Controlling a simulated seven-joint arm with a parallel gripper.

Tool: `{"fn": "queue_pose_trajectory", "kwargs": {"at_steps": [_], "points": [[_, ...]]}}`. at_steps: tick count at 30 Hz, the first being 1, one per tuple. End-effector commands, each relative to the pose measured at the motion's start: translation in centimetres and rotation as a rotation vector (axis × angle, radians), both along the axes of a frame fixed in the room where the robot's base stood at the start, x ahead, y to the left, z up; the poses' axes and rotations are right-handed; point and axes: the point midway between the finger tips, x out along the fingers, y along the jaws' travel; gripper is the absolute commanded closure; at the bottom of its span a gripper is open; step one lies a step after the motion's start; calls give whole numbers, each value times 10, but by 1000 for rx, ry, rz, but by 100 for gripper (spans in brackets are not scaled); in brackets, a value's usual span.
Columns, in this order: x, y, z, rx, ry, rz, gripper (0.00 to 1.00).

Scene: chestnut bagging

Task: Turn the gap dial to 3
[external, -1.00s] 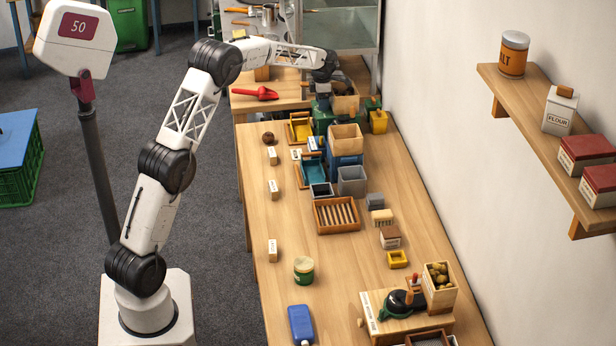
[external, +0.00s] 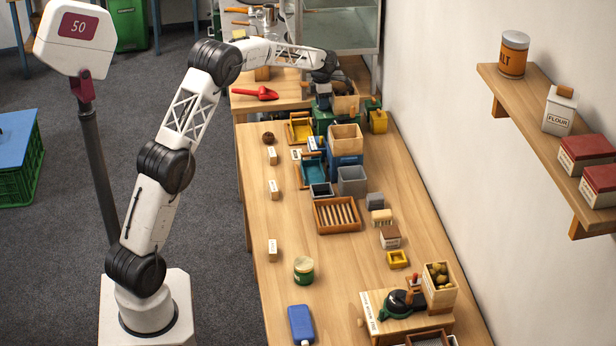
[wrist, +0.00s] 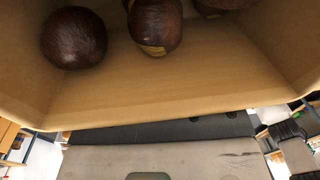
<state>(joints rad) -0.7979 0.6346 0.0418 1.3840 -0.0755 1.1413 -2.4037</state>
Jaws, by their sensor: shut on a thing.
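The green machine (external: 320,122) stands at the far end of the long table in the external view, with an open wooden hopper (external: 346,104) on top. My gripper (external: 323,100) is low against the machine's near-left side, beside the hopper. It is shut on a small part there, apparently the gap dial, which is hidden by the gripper. The dial's marks and setting cannot be read. The wrist view looks across a tan box, apparently the hopper (wrist: 170,92), with several dark brown chestnuts (wrist: 74,38) in it. My fingertips cannot be made out in the wrist view.
A red scoop (external: 255,93) lies to the left. The table's left front is fairly open.

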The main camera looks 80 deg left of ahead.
Motion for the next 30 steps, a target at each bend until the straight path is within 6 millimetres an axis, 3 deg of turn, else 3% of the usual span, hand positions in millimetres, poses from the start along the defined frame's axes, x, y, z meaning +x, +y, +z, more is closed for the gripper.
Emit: {"fn": "queue_pose_trajectory", "kwargs": {"at_steps": [12,13,17,30], "points": [[0,0,0,-1,0,46,90],[0,0,0,-1,0,46,62],[0,0,0,-1,0,46,42],[0,0,5,0,-1,45,41]]}}
